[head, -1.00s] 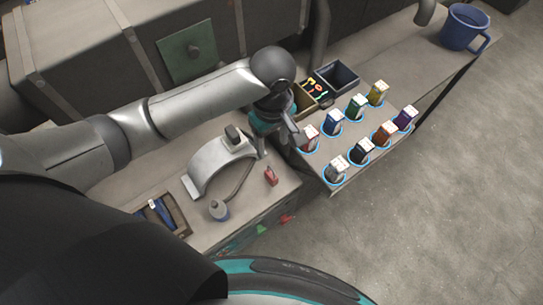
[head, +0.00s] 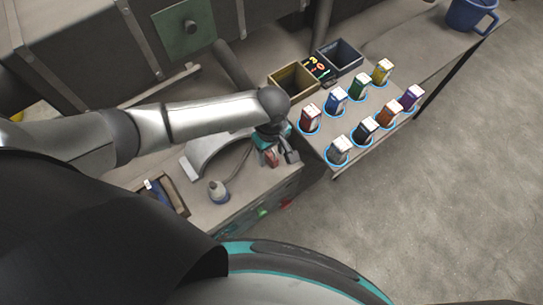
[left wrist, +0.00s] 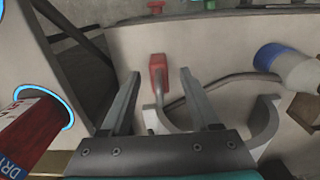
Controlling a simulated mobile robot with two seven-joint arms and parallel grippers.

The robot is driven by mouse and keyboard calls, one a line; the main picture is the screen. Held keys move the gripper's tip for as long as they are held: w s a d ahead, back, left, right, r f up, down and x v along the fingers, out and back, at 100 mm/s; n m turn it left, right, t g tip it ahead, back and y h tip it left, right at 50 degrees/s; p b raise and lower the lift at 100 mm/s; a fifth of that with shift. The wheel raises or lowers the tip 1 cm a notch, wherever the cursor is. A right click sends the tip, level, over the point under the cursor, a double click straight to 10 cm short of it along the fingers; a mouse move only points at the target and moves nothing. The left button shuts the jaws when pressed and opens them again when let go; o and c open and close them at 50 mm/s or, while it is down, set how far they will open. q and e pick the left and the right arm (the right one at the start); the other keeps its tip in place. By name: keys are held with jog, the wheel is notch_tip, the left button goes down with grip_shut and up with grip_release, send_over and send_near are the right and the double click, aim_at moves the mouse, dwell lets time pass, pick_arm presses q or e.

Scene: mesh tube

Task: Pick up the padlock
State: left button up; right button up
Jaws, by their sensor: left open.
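The red padlock (head: 271,159) is on the grey workbench near its front edge, partly hidden by my left gripper (head: 284,158). In the left wrist view the padlock's red body (left wrist: 158,72) shows between the fingertips, with its grey shackle extending toward the gripper. The left gripper (left wrist: 160,76) is open, with one finger on each side of the padlock and a gap to each. I cannot tell whether the fingertips reach down to it. My right gripper is not in view.
A white and blue bottle (head: 218,191) and a curved grey piece (head: 205,150) stand on the bench. Several cartons in blue-ringed spots, such as a red one (head: 309,118), stand to the right. A brown bin (head: 281,76) and a blue mug (head: 470,15) are farther back.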

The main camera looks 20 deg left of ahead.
pick_arm(q)
jog(key=shift+f, duration=0.25)
grip_shut()
dwell(0.3)
